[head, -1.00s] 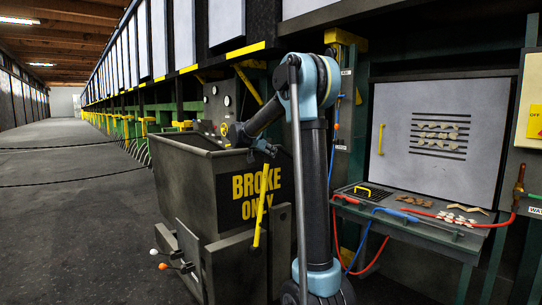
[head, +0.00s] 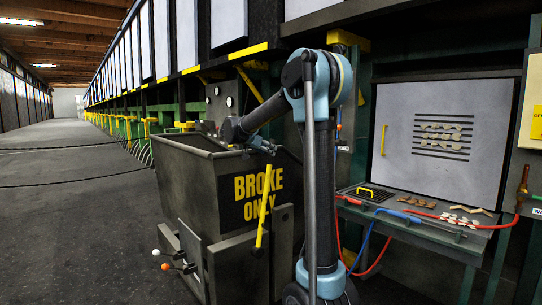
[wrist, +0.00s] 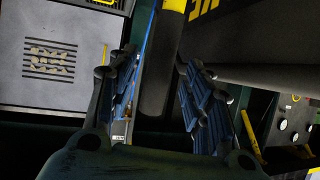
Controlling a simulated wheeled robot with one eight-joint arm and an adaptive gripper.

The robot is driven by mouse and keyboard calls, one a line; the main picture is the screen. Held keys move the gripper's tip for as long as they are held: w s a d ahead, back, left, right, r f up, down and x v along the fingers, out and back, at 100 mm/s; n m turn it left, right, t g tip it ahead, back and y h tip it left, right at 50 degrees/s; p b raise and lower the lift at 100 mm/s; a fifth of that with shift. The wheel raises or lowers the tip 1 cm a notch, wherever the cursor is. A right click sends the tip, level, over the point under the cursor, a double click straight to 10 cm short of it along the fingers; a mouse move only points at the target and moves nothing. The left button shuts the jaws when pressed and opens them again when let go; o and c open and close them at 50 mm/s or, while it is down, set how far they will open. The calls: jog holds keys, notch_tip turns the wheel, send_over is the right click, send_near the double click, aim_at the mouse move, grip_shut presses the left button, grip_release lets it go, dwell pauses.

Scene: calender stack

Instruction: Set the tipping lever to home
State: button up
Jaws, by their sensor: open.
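The tipping lever (head: 263,212) is a yellow bar on the near side of the dark bin marked BROKE ONLY (head: 225,190). It stands nearly upright, its top leaning slightly right. My gripper (head: 268,147) is just above the lever's top, by the bin's rim. In the wrist view my gripper (wrist: 155,95) has its two fingers wide apart. A dark rounded bar (wrist: 158,75) with a yellow part above it lies between them, apparently the lever's grip end. I cannot tell whether the fingers touch it.
Two small levers with white and orange knobs (head: 168,260) stick out at the bin's lower left. A shelf (head: 440,232) with hoses and scraps stands right of my arm, below a grey panel (head: 400,110). The aisle floor (head: 70,210) at left is open, with dark cables across it.

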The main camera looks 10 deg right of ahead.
jog(key=v, duration=0.6)
jog(key=shift+s+a, duration=0.25)
jog(key=shift+s, duration=0.05)
jog(key=shift+r, duration=0.1)
jog(key=s+d+f+n+g+y, duration=0.1)
jog(key=s+d+f, duration=0.35)
jog(key=s, duration=0.35)
jog(key=s+d+f+n+g+y, duration=0.1)
jog(key=s+d+f+n+g, duration=0.15)
jog(key=s+f, duration=0.4)
jog(key=s+d+f+n+g+y, duration=0.1)
jog(key=s+d+f, duration=0.3)
jog(key=s, duration=0.5)
jog(key=s+a+f+n+g+y, duration=0.1)
jog(key=s+f+n+y, duration=0.1)
jog(key=s+f, duration=0.7)
jog(key=s+a+f+n+g+y, duration=0.1)
jog(key=s+f+n+y, duration=0.2)
jog(key=s+f, duration=0.6)
jog(key=s+y, duration=0.1)
jog(key=s, duration=0.4)
jog(key=shift+f, duration=0.25)
jog(key=shift+w+a, duration=0.1)
